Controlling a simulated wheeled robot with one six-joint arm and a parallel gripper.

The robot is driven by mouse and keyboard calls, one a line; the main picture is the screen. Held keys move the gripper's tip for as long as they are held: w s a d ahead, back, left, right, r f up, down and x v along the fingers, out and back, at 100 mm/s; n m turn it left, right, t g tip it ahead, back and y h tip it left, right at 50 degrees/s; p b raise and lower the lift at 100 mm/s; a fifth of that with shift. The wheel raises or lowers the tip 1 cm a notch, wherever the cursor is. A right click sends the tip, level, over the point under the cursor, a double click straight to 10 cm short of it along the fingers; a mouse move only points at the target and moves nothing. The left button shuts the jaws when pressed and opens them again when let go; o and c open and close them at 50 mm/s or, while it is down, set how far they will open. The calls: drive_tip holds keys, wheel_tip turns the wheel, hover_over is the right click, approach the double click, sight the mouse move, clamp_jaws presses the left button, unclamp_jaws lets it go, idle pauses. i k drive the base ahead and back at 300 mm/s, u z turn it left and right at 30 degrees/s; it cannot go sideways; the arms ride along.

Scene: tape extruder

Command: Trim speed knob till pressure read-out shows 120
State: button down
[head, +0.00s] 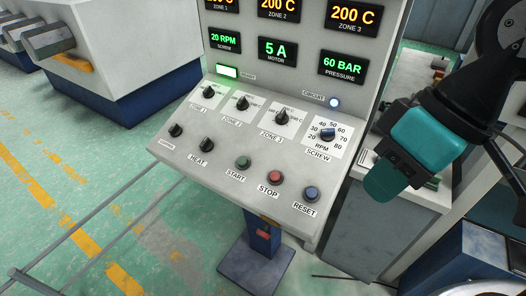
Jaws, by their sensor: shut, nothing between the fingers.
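The screw RPM knob (327,134) is blue-grey and sits at the right of the sloped control panel, on a white dial marked from 20 to 80. The screw speed read-out (225,41) shows 20 RPM in green. The pressure read-out (342,65) shows 60 BAR in green. My gripper (380,188) has teal parts and hangs to the right of the panel, below and right of the knob, apart from it. It is shut and empty. Its fingertips point down and left.
Three black zone knobs, including the zone 3 knob (282,116), sit left of the screw knob. A green START button (243,162), red STOP button (275,177) and blue RESET button (311,193) line the lower panel. A grey cabinet (385,225) stands behind my gripper.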

sight(327, 135)
drive_tip(key=k, duration=1.3)
drive_tip(key=u, duration=0.65)
drive_tip(key=i, duration=1.7)
drive_tip(key=z, duration=0.65)
